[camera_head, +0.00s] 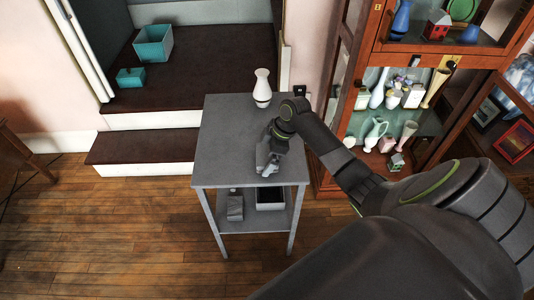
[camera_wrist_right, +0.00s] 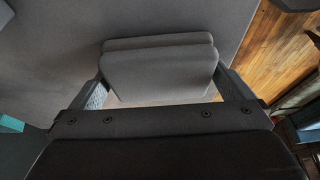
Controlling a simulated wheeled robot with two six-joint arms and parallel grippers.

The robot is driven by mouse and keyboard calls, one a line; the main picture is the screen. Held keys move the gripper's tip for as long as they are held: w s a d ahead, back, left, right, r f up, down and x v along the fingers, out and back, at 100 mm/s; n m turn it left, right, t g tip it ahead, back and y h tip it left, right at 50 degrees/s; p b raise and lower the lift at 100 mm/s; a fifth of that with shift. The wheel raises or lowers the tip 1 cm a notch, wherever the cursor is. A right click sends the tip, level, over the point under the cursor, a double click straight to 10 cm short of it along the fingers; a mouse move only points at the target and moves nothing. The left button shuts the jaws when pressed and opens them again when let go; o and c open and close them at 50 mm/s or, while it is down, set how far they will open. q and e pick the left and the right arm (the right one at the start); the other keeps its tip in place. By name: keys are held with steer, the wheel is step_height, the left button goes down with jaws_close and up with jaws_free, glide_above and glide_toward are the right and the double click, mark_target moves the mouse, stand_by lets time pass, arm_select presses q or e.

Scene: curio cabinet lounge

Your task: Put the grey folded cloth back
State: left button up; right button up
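My right gripper (camera_head: 267,166) is low over the front part of the grey side table's top (camera_head: 225,150). In the right wrist view, the grey folded cloth (camera_wrist_right: 160,70) lies between the two fingers of this gripper (camera_wrist_right: 160,82), layered and with rounded edges. The fingers meet its two sides, so the gripper looks shut on it. Whether the cloth touches the tabletop is hard to tell. In the head view the gripper mostly hides it. My left gripper is not in view.
A white vase (camera_head: 262,88) stands at the table's back. The lower shelf holds a grey item (camera_head: 235,207) and a dark open tray (camera_head: 271,206). A glass cabinet (camera_head: 350,95) with several ornaments stands close on the right. Teal boxes (camera_head: 153,45) sit on the step at left.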

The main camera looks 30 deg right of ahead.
steer(key=shift+r, duration=0.3)
steer(key=v, duration=1.2)
steer(key=shift+s+f, duration=0.1)
